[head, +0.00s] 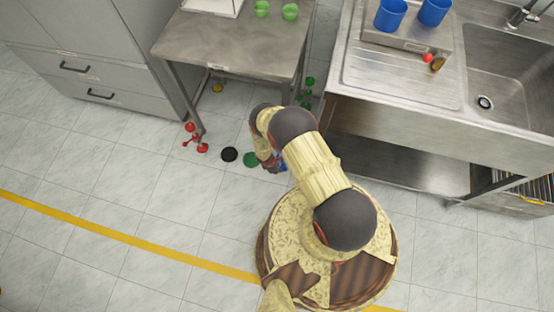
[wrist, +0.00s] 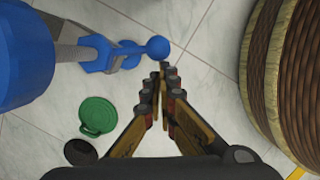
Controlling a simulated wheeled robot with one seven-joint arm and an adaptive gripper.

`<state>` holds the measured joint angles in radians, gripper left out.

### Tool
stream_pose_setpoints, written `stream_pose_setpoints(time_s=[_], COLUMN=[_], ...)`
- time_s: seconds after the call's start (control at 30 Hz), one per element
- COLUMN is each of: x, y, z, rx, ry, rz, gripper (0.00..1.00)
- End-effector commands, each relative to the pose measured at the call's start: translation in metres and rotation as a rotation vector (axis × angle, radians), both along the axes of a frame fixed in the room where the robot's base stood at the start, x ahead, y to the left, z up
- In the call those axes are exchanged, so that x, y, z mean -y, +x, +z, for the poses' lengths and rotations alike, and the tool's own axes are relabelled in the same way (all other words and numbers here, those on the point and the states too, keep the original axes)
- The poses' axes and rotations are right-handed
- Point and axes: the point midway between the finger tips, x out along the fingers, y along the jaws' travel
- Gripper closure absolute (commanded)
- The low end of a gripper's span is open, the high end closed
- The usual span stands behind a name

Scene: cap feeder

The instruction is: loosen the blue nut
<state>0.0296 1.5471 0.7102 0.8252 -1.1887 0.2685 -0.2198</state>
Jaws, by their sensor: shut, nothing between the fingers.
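The blue nut (wrist: 103,55) shows in the wrist view as a blue piece with arms, one ending in a ball, beside a grey rod (wrist: 72,52). A large blue cylinder (wrist: 22,55) fills the upper left there. My gripper (wrist: 163,80) is shut and empty. Its fingertips lie just below the nut's blue ball (wrist: 157,48) in the picture; I cannot tell whether they touch. In the head view my arm covers most of the blue parts, and only a bit of blue (head: 283,167) shows beside my gripper (head: 271,164).
A green disc (head: 250,159) and black disc (head: 229,154) lie on the floor left of my gripper. Red ball-ended parts (head: 191,139) and green ones (head: 308,92) stand by the metal table (head: 235,45). The sink counter (head: 400,85) is at right.

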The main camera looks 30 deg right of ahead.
Motion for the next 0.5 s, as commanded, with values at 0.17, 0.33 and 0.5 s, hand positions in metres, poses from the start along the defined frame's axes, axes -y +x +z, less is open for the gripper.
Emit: stream_pose_setpoints(time_s=[0.17,0.33,0.5], x=[0.0002,0.0001,-0.0036], y=[-0.0004,-0.0003,0.0009], z=[-0.0001,-0.0001,-0.0024], rx=[-0.001,-0.001,0.0], ry=[0.0,0.0,0.0], rz=[0.0,-0.001,0.0], gripper=[1.0,1.0,1.0])
